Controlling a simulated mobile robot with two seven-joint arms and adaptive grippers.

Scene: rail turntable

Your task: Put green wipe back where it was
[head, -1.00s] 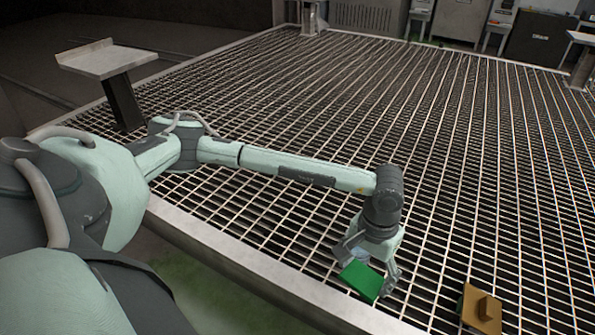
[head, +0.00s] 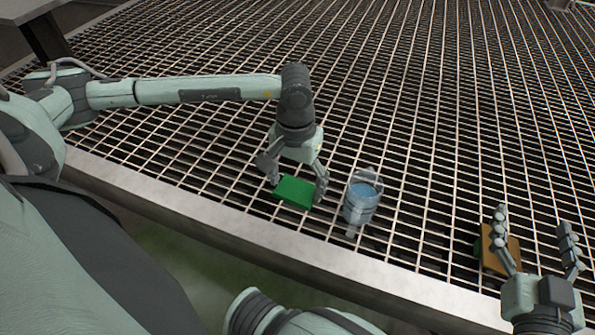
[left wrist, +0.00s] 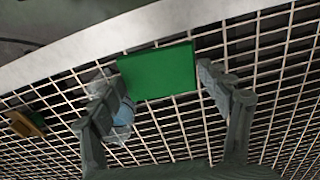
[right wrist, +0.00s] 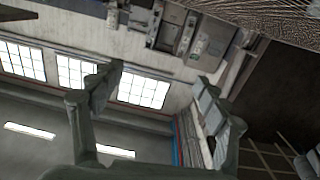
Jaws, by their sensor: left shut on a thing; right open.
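The green wipe (head: 295,191) is a flat green block in the head view, between the fingers of my left gripper (head: 297,187). In the left wrist view the green wipe (left wrist: 158,72) lies between the two fingertips (left wrist: 157,84), and my left gripper is shut on it. Whether it touches the grating below cannot be told. My right gripper (head: 536,240) is open and empty at the lower right of the head view. The right wrist view shows its fingers (right wrist: 157,95) apart, facing windows and a wall, with no wipe there.
A clear container with blue liquid (head: 361,201) is just right of the wipe. A brown block with a handle (head: 497,252) is near my right gripper. The metal grating (head: 400,120) has free room behind, and its pale front edge (head: 250,233) runs along the near side.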

